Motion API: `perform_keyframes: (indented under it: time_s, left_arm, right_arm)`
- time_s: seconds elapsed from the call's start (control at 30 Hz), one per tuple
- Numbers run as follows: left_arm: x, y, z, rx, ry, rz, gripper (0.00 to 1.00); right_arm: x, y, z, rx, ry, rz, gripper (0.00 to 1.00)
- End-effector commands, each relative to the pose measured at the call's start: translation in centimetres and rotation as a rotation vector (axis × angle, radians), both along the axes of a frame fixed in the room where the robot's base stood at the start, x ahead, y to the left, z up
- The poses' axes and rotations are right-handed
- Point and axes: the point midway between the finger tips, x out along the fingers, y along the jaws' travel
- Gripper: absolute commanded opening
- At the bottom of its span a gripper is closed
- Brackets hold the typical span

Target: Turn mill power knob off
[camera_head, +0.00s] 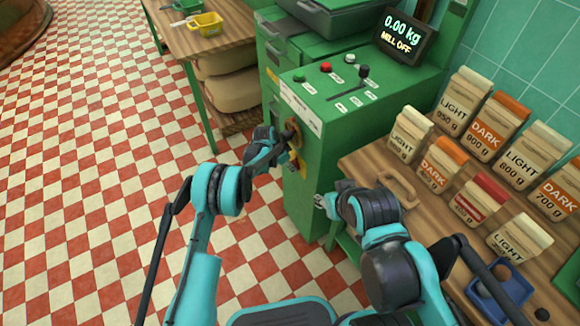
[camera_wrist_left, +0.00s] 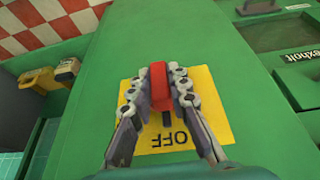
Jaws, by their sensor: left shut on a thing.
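The green mill cabinet (camera_head: 335,125) stands in the middle of the head view. Its display (camera_head: 398,35) reads "0.00 kg" and "MILL OFF". In the left wrist view, a red knob (camera_wrist_left: 158,88) sits on a yellow plate (camera_wrist_left: 210,95) on a green panel. The knob lies nearly in line with a dark mark and the word OFF. My left gripper (camera_wrist_left: 166,84) is shut on the knob, one finger on each side. In the head view my left gripper (camera_head: 288,138) is at the cabinet's front and hides the knob. My right gripper (camera_head: 325,203) is low beside the cabinet; its fingers are unclear.
A wooden bench (camera_head: 375,205) with several labelled bags and a blue holder (camera_head: 502,290) is at right. Buttons and a black lever (camera_head: 363,78) are on the cabinet top. A wooden table (camera_head: 180,35) with a yellow container (camera_head: 207,24) is at back left. The checkered floor (camera_head: 110,150) is clear.

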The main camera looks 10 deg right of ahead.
Motion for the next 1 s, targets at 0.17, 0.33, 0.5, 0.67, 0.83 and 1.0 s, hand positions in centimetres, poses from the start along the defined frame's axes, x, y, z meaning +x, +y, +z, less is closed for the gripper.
perform_keyframes:
  time_s: [0.17,0.33,0.5,0.67,0.83,1.0]
  left_arm:
    - [-0.1,0.1,-0.2,0.003,0.003,-0.001,0.38]
    - [-0.1,0.0,-0.1,0.002,0.002,0.0,0.38]
    - [-0.1,0.1,0.1,0.002,0.002,0.0,0.38]
    - [-0.4,1.4,1.0,0.003,0.002,0.003,0.38]
    - [-1.6,5.1,1.0,0.001,0.002,0.004,0.38]
    - [-2.8,8.7,1.0,0.002,0.002,0.003,0.38]
  right_arm:
    - [0.0,0.0,0.0,0.0,0.0,0.0,0.4]
    - [0.0,0.0,0.0,0.0,0.0,0.0,0.4]
    - [0.0,0.0,0.0,0.0,0.0,0.0,0.4]
    - [0.0,0.0,0.0,0.0,0.0,0.0,0.4]
    - [0.0,0.0,0.0,0.0,0.0,0.0,0.4]
    - [0.0,0.0,0.0,0.0,0.0,0.0,0.4]
